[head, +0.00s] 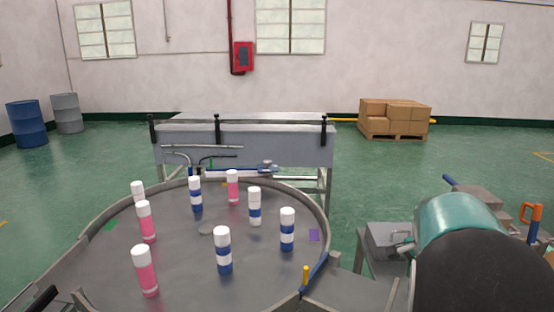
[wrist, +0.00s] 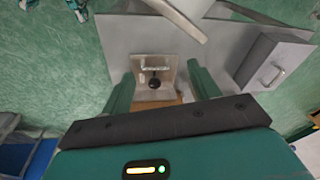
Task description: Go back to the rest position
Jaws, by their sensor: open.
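My gripper (wrist: 158,76) shows in the wrist view with its two teal fingers apart and nothing held between them. A metal bracket with a black knob (wrist: 155,84) shows beyond and between the fingers; I cannot tell how far it is from the fingertips. In the head view, a teal and black part of my arm fills the lower right, and the gripper itself is not visible there. Several white-capped cans, pink ones (head: 145,272) and blue-and-white ones (head: 223,252), stand upright on the round grey table (head: 110,265).
A grey metal bench (head: 245,147) stands behind the round table. A small metal stand (head: 383,240) is at right, close to my arm. Boxes on a pallet (head: 394,116) and two drums (head: 27,124) are farther off. Green floor is open at right.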

